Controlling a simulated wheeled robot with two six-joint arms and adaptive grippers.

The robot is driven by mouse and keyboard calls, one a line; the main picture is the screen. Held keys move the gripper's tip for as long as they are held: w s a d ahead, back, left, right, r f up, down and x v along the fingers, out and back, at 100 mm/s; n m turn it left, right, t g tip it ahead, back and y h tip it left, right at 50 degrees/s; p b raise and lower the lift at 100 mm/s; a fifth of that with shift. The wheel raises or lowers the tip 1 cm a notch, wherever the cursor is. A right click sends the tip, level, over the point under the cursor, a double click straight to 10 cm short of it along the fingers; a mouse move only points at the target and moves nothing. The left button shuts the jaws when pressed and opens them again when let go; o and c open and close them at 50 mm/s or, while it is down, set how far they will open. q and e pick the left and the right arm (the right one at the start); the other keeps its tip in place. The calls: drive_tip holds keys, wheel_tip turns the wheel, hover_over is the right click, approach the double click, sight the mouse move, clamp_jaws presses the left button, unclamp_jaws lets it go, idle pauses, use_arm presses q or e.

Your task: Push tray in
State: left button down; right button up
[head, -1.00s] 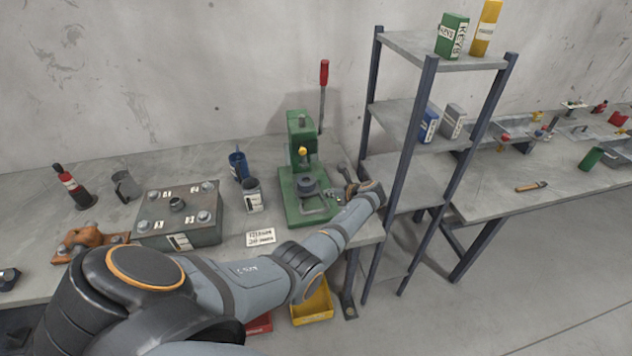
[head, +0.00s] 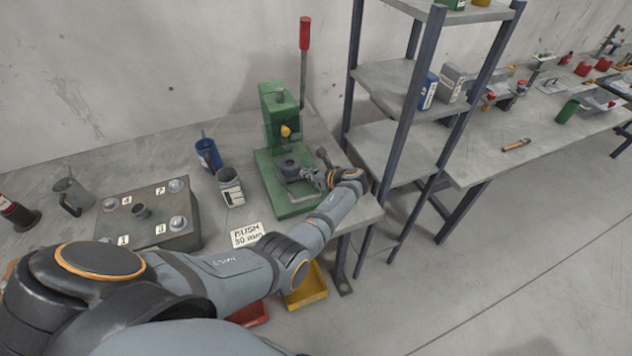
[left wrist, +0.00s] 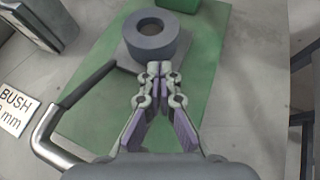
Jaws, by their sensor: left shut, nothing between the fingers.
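A green press (head: 280,120) with a yellow knob and a tall red-tipped lever stands on the workbench. At its foot is a tray with a metal U-shaped handle (head: 297,196), which also shows in the left wrist view (left wrist: 46,128). A thick grey ring (head: 288,164) sits on the tray, and it shows in the left wrist view (left wrist: 156,42). My left gripper (head: 312,178) is shut and empty. In the left wrist view its fingertips (left wrist: 160,70) point at the near side of the ring, above the handle's span. Contact cannot be told. My right gripper is out of view.
A shelf rack (head: 385,150) rises close on the right. A yellow bin (head: 306,288) is below the bench edge.

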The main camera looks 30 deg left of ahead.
sight(301, 163)
use_arm(q)
drive_tip(key=shift+w+a+f, duration=0.15)
drive_tip(key=shift+a+f, duration=0.25)
drive_tip(key=shift+f, duration=0.05)
drive_tip(key=shift+a+b, duration=0.1)
drive_tip(key=shift+b, duration=0.3)
drive_tip(key=shift+r, duration=0.2)
drive_tip(key=w+a+b, duration=0.2)
drive_tip(key=a+b, duration=0.1)
drive_tip(key=shift+w+f, duration=0.2)
drive_tip(key=shift+w, duration=0.15)
drive_tip(key=shift+w+a+r, duration=0.1)
drive_tip(key=shift+w+a, duration=0.05)
drive_tip(key=shift+a, duration=0.05)
drive_tip(key=shift+r, duration=0.2)
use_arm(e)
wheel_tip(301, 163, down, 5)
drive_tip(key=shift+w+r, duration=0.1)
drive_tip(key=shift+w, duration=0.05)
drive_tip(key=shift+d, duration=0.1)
